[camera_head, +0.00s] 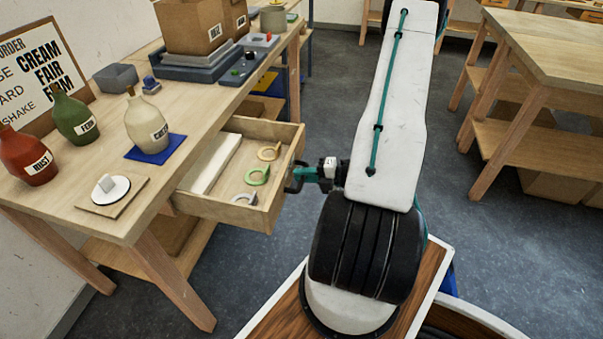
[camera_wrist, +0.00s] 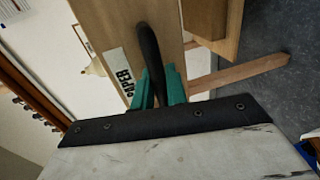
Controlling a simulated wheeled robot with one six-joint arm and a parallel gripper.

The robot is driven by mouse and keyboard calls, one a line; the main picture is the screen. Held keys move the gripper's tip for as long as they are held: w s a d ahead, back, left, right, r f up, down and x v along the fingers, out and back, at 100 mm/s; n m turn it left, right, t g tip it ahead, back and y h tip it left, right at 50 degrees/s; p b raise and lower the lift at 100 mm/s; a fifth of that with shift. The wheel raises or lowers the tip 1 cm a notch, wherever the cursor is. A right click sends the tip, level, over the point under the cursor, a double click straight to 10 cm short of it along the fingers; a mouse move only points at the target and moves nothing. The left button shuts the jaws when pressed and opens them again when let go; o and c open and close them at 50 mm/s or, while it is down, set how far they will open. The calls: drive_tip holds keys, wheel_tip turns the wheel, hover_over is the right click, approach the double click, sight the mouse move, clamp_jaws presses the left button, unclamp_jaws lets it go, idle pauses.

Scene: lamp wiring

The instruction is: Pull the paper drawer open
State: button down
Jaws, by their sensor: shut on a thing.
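The paper drawer (camera_head: 233,208) is a light wooden drawer under the table top in the head view, and it stands pulled out. Inside lie a white stack (camera_head: 214,163) and several ring-like pieces, one green (camera_head: 257,175). My gripper (camera_head: 292,182) is at the drawer's front on the right side. In the wrist view the drawer front (camera_wrist: 105,25) carries a partly hidden white label (camera_wrist: 122,75) ending in "PER". A dark handle (camera_wrist: 150,55) stands between my green fingertips (camera_wrist: 159,88), which are shut on it.
The table (camera_head: 60,195) holds a red bottle (camera_head: 30,157), a green bottle (camera_head: 73,117), a cream bottle (camera_head: 145,123) on a blue mat and a white disc (camera_head: 111,189). Boxes stand farther back. Another table (camera_head: 560,50) is at the right. Clear floor (camera_head: 440,180) lies between.

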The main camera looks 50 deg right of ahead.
drive_tip(key=c, duration=1.5)
unclamp_jaws()
drive_tip(key=v, duration=0.8)
